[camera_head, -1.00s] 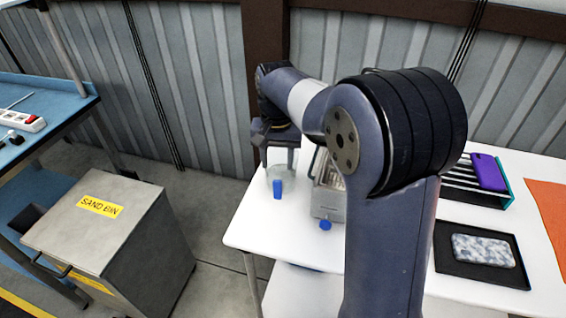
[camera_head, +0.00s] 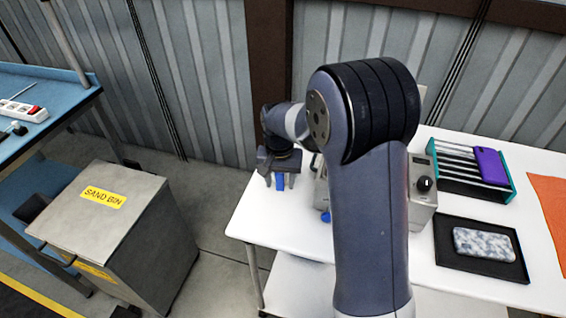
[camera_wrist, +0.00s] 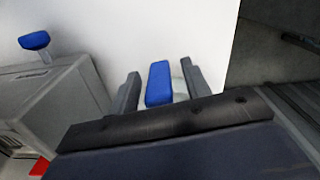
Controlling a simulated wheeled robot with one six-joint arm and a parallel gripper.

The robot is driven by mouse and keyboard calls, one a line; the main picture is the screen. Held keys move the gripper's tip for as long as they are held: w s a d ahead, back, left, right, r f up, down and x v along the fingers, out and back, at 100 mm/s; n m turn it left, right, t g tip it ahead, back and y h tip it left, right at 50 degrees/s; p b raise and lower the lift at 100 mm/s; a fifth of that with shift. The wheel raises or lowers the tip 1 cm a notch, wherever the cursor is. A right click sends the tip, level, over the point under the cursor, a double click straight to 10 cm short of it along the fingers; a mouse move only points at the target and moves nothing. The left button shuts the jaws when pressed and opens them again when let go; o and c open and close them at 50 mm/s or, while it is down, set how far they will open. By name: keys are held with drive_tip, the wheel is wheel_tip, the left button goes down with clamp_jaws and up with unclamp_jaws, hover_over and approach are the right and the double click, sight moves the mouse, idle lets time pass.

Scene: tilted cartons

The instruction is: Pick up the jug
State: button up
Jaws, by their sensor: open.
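The jug shows mainly by its blue handle (camera_head: 280,182), near the left end of the white table (camera_head: 262,222). My gripper (camera_head: 280,185) is over it and hides most of its body. In the wrist view, the jug's blue handle (camera_wrist: 160,84) stands between the two open fingers of my gripper (camera_wrist: 160,68). A gap shows on each side of the handle, and the fingers are not closed on it. A little of the pale jug body shows beside the handle; the rest is hidden.
A grey machine (camera_head: 421,200) with a black knob stands right of the jug, partly behind my arm; its blue-knobbed part (camera_wrist: 35,41) is left of my gripper in the wrist view. A rack (camera_head: 462,170) and a black tray (camera_head: 453,263) lie farther right.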

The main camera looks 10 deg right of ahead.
drive_tip(key=shift+c, duration=0.5)
clamp_jaws()
